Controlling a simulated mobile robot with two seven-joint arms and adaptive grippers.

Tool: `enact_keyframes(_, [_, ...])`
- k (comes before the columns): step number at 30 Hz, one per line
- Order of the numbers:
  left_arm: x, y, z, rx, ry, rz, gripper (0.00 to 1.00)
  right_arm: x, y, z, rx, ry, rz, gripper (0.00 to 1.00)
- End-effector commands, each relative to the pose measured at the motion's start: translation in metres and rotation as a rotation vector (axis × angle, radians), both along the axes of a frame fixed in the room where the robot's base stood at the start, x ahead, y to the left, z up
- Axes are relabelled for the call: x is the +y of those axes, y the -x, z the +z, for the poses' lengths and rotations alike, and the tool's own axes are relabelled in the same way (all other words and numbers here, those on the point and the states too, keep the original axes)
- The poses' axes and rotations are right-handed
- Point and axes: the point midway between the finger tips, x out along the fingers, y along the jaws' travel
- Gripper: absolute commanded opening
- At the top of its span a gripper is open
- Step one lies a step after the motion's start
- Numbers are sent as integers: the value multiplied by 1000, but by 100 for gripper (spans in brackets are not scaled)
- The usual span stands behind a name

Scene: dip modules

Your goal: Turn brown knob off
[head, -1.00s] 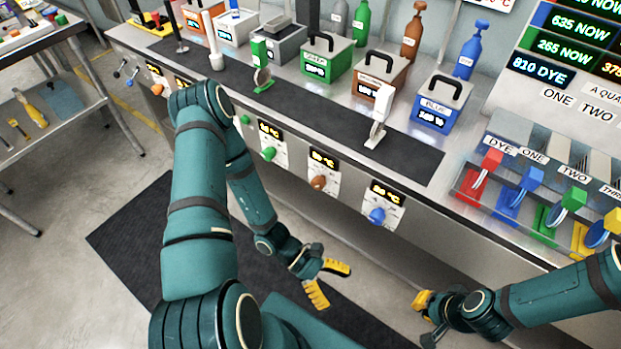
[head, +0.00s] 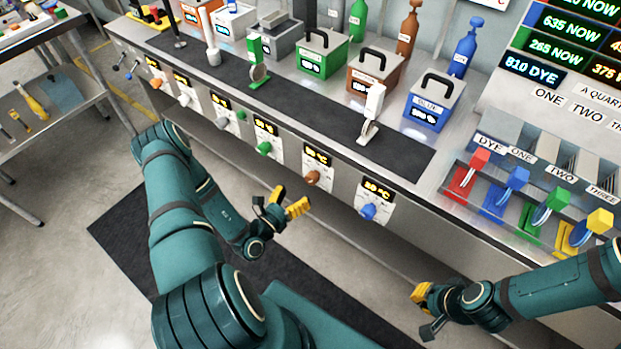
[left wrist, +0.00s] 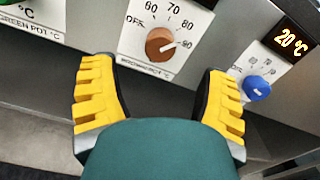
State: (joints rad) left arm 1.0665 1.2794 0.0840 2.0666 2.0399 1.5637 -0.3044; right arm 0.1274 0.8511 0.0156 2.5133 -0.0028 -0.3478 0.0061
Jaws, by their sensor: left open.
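The brown knob (head: 311,178) is on a white dial plate on the counter's front face, between the green and blue knobs. In the left wrist view the brown knob (left wrist: 160,45) is at top centre. Its dial has OFF at left and numbers 60 to 90 across the top and right; its light mark appears to point right, near 90. My left gripper (head: 286,203) is open and empty, below and left of the brown knob, apart from it. Its yellow fingers (left wrist: 160,103) frame the view below the knob. My right gripper (head: 424,310) looks open and empty, low at right.
The blue knob (head: 368,211) is right of the brown one, the green knob (head: 264,148) left. The counter edge and dark mat (head: 400,160) are above, with a brown pot (head: 374,78). Coloured levers (head: 515,180) stand at right. Floor below the knobs is open.

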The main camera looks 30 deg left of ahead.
Motion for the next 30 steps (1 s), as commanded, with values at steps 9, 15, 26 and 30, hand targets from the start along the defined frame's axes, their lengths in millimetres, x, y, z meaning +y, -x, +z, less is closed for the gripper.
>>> enact_keyframes(9, [-5,-59,0,-3,-2,-3,74,0,-1,-8,-4,1,0,0])
enact_keyframes(15, [-6,-78,0,-1,0,-2,74,0,-2,-10,-5,1,-1,0])
enact_keyframes(26, [-7,-83,0,-1,0,-3,74,0,-2,-10,-6,1,-1,0])
enact_keyframes(30, [-7,-83,0,-1,0,-3,33,0,-2,-10,-6,1,-1,0])
